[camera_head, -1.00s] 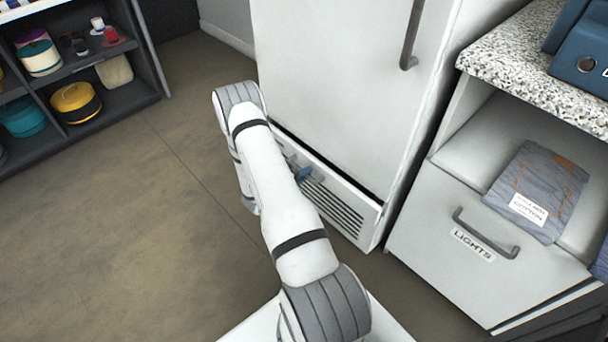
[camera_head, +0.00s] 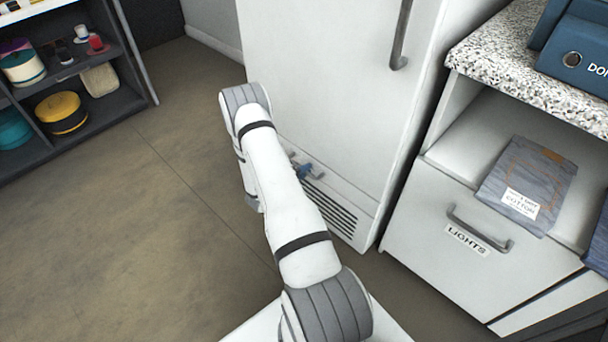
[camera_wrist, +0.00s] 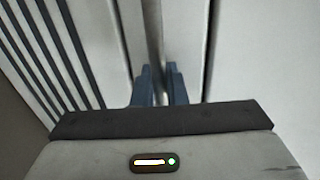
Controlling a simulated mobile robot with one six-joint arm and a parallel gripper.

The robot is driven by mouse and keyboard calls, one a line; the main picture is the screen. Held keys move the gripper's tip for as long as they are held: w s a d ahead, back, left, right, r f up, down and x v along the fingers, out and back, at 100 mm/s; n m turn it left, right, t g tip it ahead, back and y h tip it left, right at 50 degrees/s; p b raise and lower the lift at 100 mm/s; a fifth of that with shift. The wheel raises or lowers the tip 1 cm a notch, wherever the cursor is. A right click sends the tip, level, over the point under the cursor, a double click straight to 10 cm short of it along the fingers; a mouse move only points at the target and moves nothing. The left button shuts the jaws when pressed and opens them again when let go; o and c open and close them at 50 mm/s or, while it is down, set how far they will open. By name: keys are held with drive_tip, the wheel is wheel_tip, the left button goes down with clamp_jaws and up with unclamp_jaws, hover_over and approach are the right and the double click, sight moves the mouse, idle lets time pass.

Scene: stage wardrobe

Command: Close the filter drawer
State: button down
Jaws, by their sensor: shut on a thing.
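The filter drawer (camera_head: 345,203) is the low white front with dark vent slats at the foot of the tall white cabinet. No wide dark gap shows above it, and its front looks about level with the cabinet face. My gripper (camera_head: 303,170) is at the drawer's small grey handle, partly hidden by my arm. In the wrist view the blue fingers of my gripper (camera_wrist: 160,82) are close together against the pale front, beside the dark slats of the filter drawer (camera_wrist: 52,45). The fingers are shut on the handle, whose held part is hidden.
The tall white cabinet door (camera_head: 315,80) stands above the drawer. A dark shelf (camera_head: 75,135) stands at the left. Brown floor between is clear.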

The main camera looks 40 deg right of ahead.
drive_tip(key=shift+w+d, duration=0.1)
drive_tip(key=shift+d, duration=0.2)
drive_tip(key=c, duration=1.8)
unclamp_jaws()
drive_tip(key=shift+r, duration=0.1)
drive_tip(key=p+v, duration=0.1)
drive_tip(key=v, duration=0.3)
drive_tip(key=p+v, duration=0.1)
drive_tip(key=v, duration=0.3)
drive_tip(key=shift+a, duration=0.1)
